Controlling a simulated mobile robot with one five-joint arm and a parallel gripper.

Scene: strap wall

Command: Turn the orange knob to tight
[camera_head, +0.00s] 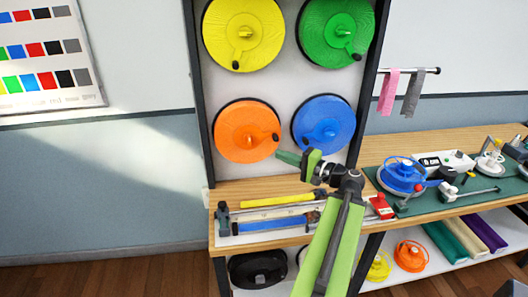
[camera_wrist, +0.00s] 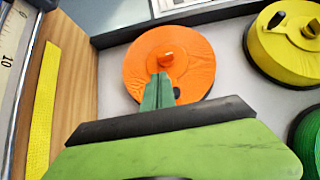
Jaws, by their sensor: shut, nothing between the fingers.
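The orange disc (camera_head: 247,118) is mounted at the lower left of the wall panel, with a raised orange knob (camera_head: 249,140) at its middle and a small black handle (camera_head: 276,137) near its right rim. In the wrist view the orange disc (camera_wrist: 190,48) is ahead, with its knob (camera_wrist: 166,58) standing out and the black handle partly beside my fingers. My gripper (camera_head: 279,155) is shut and empty, its green fingertips near the disc's lower right. In the wrist view my gripper (camera_wrist: 159,76) points at the disc, just below the knob. I cannot tell whether it touches.
A blue disc (camera_head: 325,115), yellow disc (camera_head: 243,25) and green disc (camera_head: 335,30) share the panel. The wooden bench below holds a yellow strip (camera_head: 277,199) and rods. A blue reel (camera_head: 401,176) sits on a green mat at right.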

